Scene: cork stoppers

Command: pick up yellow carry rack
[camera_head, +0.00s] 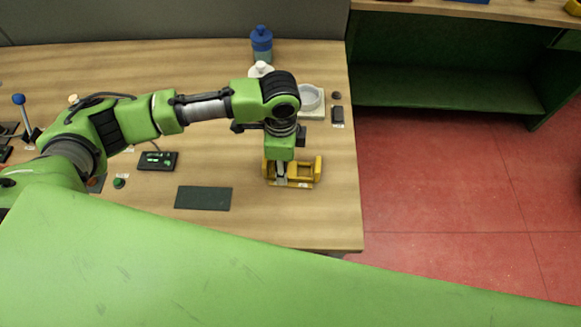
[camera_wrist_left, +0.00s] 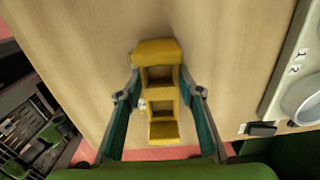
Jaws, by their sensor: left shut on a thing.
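The yellow carry rack (camera_head: 317,168) is at the right part of the wooden table, near its front right corner. My left gripper (camera_head: 281,172) points down at it from above. In the left wrist view the rack (camera_wrist_left: 157,52) has two square openings in a row, and the fingers of my left gripper (camera_wrist_left: 160,77) lie along its two sides. The gripper is shut on the rack. I cannot tell whether the rack touches the table. My right gripper is not in view.
A dark mat (camera_head: 203,198) lies left of the rack. A white round dish (camera_head: 312,97) and a small dark block (camera_head: 338,115) stand behind it. A blue-capped bottle (camera_head: 262,42) is at the back. The table front by the rack is clear.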

